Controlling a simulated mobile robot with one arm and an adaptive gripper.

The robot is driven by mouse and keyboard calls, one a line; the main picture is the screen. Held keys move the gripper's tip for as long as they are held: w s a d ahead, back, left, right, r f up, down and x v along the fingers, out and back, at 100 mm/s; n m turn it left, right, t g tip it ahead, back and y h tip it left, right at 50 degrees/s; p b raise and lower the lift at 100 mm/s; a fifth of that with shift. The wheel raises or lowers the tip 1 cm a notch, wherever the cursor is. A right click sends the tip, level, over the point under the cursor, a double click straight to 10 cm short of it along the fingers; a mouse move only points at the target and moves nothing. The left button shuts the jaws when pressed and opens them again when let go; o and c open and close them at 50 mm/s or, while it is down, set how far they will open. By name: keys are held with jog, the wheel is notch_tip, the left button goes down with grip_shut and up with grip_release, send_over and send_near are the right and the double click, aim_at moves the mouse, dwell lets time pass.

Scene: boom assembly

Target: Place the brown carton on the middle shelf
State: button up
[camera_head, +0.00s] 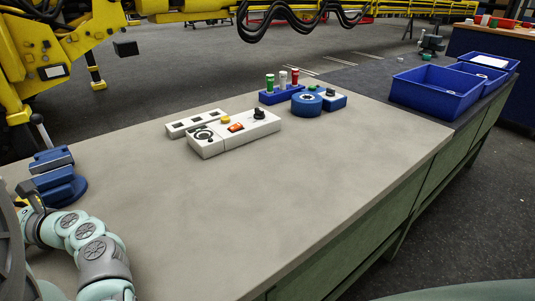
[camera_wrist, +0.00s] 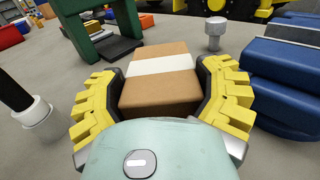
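In the wrist view, the brown carton (camera_wrist: 160,77) has a white band across its top. It sits between the two yellow fingers of my gripper (camera_wrist: 161,85), whose dark inner pads appear to press on its left and right sides. Whether its underside touches the bench is hidden. In the head view my arm is at the lower left, and neither the gripper fingers nor the carton can be seen. I cannot make out a middle shelf in either view.
A blue vise (camera_head: 57,180) stands on the grey bench (camera_head: 230,210), close right of my gripper in the wrist view (camera_wrist: 290,85). A green frame (camera_wrist: 100,25) stands beyond the carton. A white control box (camera_head: 235,132) and blue bins (camera_head: 437,88) are farther off. The bench's middle is clear.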

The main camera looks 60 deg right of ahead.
jog(key=shift+c, duration=0.6)
jog(key=shift+r, duration=0.1)
notch_tip(320, 180, up, 10)
jog(key=p, duration=0.4)
jog(key=shift+r+p, duration=0.1)
jog(key=shift+p, duration=0.3)
jog(key=s+r+m+h+p, duration=0.2)
jog(key=s+r+p, duration=0.2)
jog(key=r+p, duration=1.2)
jog(key=s+a+r+m+t+h+p, duration=0.1)
jog(key=s+r+h+p, duration=0.2)
jog(key=r+p, duration=1.3)
jog(key=s+a+r+m+t+h+p, duration=0.1)
jog(key=s+r+p, duration=0.4)
jog(key=r+p, duration=1.1)
jog(key=shift+s+a+r+m+h+p, duration=0.1)
jog(key=shift+m+h+p, duration=0.4)
jog(key=shift+p, duration=1.4)
jog(key=shift+s+a+r+m+h+p, duration=0.1)
jog(key=shift+m+h+p, duration=0.4)
jog(key=shift+p, duration=1.4)
jog(key=shift+d, duration=0.1)
jog(key=shift+a+r, duration=0.2)
